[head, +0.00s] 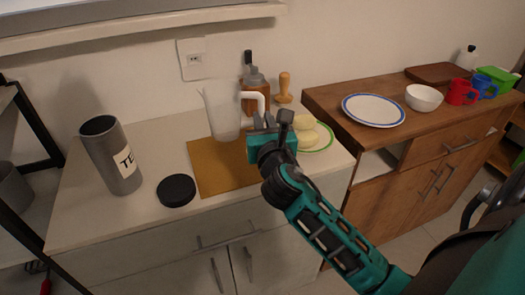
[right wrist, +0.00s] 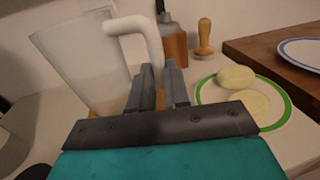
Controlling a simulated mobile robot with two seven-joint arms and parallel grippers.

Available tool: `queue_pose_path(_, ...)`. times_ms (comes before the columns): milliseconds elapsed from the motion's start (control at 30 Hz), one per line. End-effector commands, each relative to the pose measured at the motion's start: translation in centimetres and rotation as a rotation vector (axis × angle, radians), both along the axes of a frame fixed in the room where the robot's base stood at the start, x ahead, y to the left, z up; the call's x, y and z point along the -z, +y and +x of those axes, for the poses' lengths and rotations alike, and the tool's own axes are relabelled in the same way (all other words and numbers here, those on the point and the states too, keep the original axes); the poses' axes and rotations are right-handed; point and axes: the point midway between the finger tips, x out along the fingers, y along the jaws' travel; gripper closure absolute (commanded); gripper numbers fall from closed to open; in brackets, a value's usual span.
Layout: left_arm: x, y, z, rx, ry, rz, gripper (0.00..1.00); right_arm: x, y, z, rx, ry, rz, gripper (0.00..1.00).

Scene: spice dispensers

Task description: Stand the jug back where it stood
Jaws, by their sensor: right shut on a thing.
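The clear jug (head: 222,112) with a white handle is upright over the back part of the tan mat (head: 215,178) on the white counter. I cannot tell whether its base touches the mat. My right gripper (head: 264,122) is shut on the jug's handle, on the jug's right side. In the right wrist view the fingers (right wrist: 161,80) close around the lower part of the white handle (right wrist: 140,27), with the jug's body (right wrist: 82,60) to the left. The jug's base is hidden there. My left gripper is not in view.
A grey tea canister (head: 112,160) and a black lid (head: 176,190) stand left of the mat. An amber bottle (head: 253,92), a wooden pestle-like tool (head: 284,88) and a green-rimmed plate (head: 326,138) with pale round pieces are close behind and right. A wooden cabinet (head: 345,125) adjoins.

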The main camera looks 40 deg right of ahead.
Motion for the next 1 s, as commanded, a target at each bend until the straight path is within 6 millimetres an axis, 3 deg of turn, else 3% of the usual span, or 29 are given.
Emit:
queue_pose_path(33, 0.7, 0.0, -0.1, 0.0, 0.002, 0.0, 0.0, 1.0, 0.0, 0.0, 0.001, -0.001, 0.002, 1.0)
queue_pose_path(267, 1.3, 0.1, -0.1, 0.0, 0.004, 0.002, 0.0, 2.5, 0.0, 0.0, 0.0, -0.002, 0.001, 1.0)
queue_pose_path(500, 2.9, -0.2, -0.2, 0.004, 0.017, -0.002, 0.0, 6.1, 0.0, 0.0, 0.001, -0.001, 0.002, 1.0)
queue_pose_path(900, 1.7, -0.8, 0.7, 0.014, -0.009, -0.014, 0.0, 6.4, 0.0, 0.0, -0.001, -0.003, 0.001, 1.0)
queue_pose_path(933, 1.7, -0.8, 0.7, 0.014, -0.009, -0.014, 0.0, 6.4, 0.0, 0.0, -0.001, -0.001, 0.0, 0.83)
queue_pose_path(1000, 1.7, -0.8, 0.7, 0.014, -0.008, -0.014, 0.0, 6.3, 0.0, 0.0, -0.001, -0.001, 0.0, 0.77)
